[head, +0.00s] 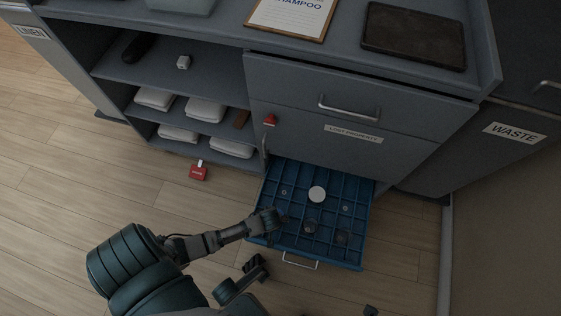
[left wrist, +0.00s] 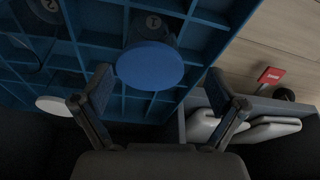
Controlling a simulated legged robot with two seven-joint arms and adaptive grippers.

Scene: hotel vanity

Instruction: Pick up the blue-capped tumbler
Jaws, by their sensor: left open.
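The blue-capped tumbler (left wrist: 150,66) shows in the left wrist view, its round cap filling the space between my left gripper's fingers. In the head view my left gripper (head: 266,222) is over the drawer's left front part and hides the tumbler.
A white-capped item (head: 317,194) and darker items (head: 310,227) stand in other compartments. The drawer is pulled out below a closed drawer with a handle (head: 348,108). Folded towels (head: 205,110) lie on shelves to the left.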

